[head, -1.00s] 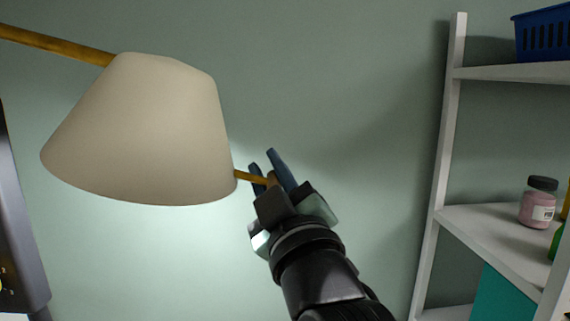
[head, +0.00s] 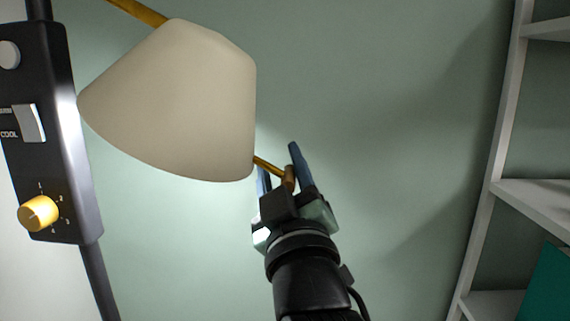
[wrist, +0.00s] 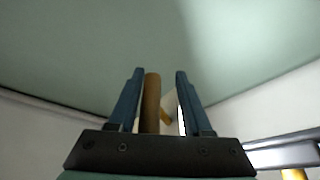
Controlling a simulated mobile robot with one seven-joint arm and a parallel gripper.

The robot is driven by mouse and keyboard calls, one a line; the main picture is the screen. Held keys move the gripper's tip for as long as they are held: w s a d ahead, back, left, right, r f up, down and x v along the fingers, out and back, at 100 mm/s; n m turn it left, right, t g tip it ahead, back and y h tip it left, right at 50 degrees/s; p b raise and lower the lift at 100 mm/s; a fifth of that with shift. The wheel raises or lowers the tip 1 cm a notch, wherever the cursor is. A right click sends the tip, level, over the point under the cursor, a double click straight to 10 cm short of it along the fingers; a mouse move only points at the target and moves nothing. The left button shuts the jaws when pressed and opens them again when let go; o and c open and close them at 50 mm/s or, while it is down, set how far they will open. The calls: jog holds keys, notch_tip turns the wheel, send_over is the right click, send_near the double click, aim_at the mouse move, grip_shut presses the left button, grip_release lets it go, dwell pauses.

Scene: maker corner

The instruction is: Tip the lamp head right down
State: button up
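The lamp head is a cream cone-shaped shade (head: 180,100) on a brass arm (head: 138,11) in the head view. My gripper (head: 279,164) is at this grip, right of the shade. In the wrist view my gripper (wrist: 160,72) is open, with the brown grip (wrist: 151,103) standing between its blue fingers. The grip is close to the left finger, with a clear gap to the right one.
A black control panel (head: 45,160) with a yellow knob (head: 38,214) and a switch stands on a pole at the left. A white shelf unit (head: 495,170) stands at the right.

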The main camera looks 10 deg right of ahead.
jog(key=shift+s+d, duration=0.15)
jog(key=shift+d, duration=0.05)
jog(key=p+v, duration=0.5)
jog(key=v, duration=0.7)
jog(key=shift+s, duration=0.3)
jog(key=shift+a, duration=0.15)
